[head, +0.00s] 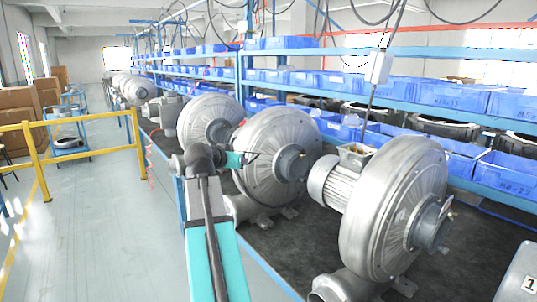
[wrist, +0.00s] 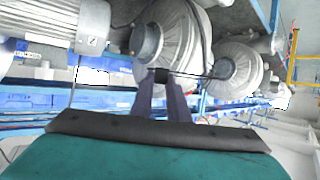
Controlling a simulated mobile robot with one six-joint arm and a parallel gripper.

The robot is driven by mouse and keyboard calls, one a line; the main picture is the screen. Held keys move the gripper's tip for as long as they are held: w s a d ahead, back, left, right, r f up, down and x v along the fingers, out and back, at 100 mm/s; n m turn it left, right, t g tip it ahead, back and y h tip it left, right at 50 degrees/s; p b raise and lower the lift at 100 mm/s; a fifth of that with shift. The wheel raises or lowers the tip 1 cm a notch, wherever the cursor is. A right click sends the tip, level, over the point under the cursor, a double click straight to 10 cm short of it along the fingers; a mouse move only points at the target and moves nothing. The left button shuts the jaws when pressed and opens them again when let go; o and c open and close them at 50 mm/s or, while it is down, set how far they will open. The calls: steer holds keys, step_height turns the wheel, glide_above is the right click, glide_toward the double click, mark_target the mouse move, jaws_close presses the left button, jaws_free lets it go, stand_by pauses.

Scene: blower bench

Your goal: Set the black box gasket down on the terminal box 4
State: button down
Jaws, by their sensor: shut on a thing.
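My gripper (head: 244,159) is in front of the second blower in the head view, left of the nearest blower. In the wrist view its two dark fingers (wrist: 160,90) are shut on the black box gasket (wrist: 205,76), which shows nearly edge-on as a thin dark line. The gasket is held in the air, apart from any terminal box. An open terminal box (head: 355,151) sits on top of the nearest blower's finned motor (head: 335,181); I cannot read a number on it, so I cannot tell if it is terminal box 4.
The nearest blower (head: 392,205) and the second blower (head: 272,155) stand on a dark bench mat (head: 285,240), with more blowers beyond. Blue shelves with blue bins (head: 432,94) run behind. A hanging cable with a white box (head: 378,68) comes down near the open terminal box.

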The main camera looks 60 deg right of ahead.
steer(key=w+a+f+n+t+y, duration=0.2)
steer(key=w+a+f+n+t, duration=0.1)
steer(key=w+a, duration=0.6)
steer(key=w+a+f+n+t+y, duration=0.1)
steer(key=w+a+f+n+t, duration=0.2)
steer(key=w+a, duration=0.6)
steer(key=w+a+f+n+t+y, duration=0.2)
steer(key=w+a+n+t, duration=0.1)
steer(key=w+a, duration=0.65)
steer(key=w+a+f+n+t+y, duration=0.1)
steer(key=w+a+n+y, duration=0.1)
steer(key=a, duration=0.9)
steer(key=w+a+f+n+t+y, duration=0.1)
steer(key=w+a+f+n+y, duration=0.1)
steer(key=a, duration=1)
steer(key=w+a+f+n+t+y, duration=0.1)
steer(key=w+a+f+n+y, duration=0.1)
steer(key=a, duration=1)
steer(key=shift+w+a+n+y, duration=0.25)
steer(key=shift+w+n+y, duration=0.65)
steer(key=shift+y, duration=0.3)
steer(key=shift+d+f, duration=0.1)
